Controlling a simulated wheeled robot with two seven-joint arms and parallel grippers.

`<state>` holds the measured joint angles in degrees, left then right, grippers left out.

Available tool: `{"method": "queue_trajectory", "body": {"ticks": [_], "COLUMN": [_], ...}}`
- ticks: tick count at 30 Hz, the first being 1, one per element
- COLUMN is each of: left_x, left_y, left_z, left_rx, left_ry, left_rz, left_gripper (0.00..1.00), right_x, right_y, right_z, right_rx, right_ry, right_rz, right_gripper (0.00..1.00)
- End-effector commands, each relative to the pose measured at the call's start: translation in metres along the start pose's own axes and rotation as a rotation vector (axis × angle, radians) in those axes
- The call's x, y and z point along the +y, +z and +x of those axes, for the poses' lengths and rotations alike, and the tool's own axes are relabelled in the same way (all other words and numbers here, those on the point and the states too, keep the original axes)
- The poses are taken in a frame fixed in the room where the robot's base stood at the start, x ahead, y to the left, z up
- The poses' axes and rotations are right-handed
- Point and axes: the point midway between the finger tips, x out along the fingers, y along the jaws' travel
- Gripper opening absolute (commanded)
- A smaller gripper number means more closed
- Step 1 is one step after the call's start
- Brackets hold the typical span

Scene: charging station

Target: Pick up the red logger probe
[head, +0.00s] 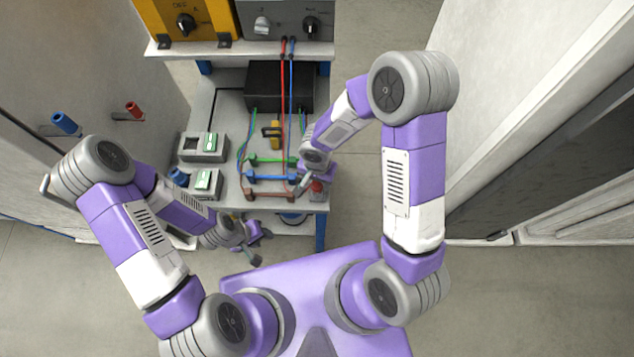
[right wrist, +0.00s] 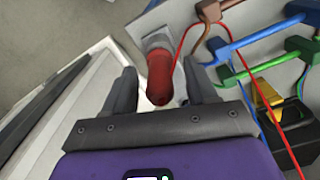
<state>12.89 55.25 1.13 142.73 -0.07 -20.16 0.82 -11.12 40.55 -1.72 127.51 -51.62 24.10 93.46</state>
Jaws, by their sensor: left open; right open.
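The red logger probe (head: 317,186) stands at the right front edge of the bench, seemingly in a grey holder. In the right wrist view the red probe (right wrist: 159,74) shows between the two fingertips, with gaps on both sides. A thin red cable passes beside it. My right gripper (head: 308,184) is open and empty, close to the probe; it also shows in the right wrist view (right wrist: 162,88). I cannot tell how far its fingers reach along the probe. My left gripper (head: 257,240) is open and empty, low in front of the bench.
Green, blue and brown bars (head: 271,178) with cables lie left of the probe. A black box (head: 279,86) and a yellow part (head: 271,134) sit behind. Two grey units (head: 203,147) stand at left. A blue cylinder (head: 178,177) is beside them. Walls flank both sides.

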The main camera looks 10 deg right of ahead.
Motion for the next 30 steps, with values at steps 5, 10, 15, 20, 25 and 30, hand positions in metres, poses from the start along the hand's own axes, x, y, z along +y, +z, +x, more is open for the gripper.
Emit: {"method": "queue_trajectory", "body": {"ticks": [5, 10, 15, 20, 25, 30], "left_x": [-0.0007, -0.0005, -0.0005, -0.0005, -0.0005, -0.0003], "left_y": [-0.0003, -0.0004, -0.0004, -0.0003, -0.0003, -0.0003], "left_z": [0.0019, 0.0016, 0.0016, 0.0016, 0.0016, 0.0010], "left_rx": [0.001, 0.001, 0.001, 0.001, 0.001, 0.001], "left_ry": [0.000, 0.000, 0.000, 0.000, 0.000, 0.000], "left_rz": [0.000, 0.000, 0.000, 0.000, 0.000, 0.000], "left_gripper": [0.43, 0.43, 0.43, 0.43, 0.43, 0.43], "right_x": [-0.0001, -0.0001, -0.0001, 0.0000, -0.0001, -0.0003], "right_y": [0.0000, -0.0002, -0.0002, -0.0002, -0.0002, -0.0004], "right_z": [0.0114, 0.0110, 0.0108, 0.0108, 0.0107, 0.0075], "right_rx": [0.000, 0.000, 0.000, 0.000, 0.000, 0.001], "right_ry": [-0.001, -0.001, -0.001, -0.001, -0.001, -0.002], "right_rz": [0.000, 0.000, 0.000, 0.000, 0.000, 0.001], "right_gripper": [0.57, 0.57, 0.33, 0.08, 0.00, 0.00]}}
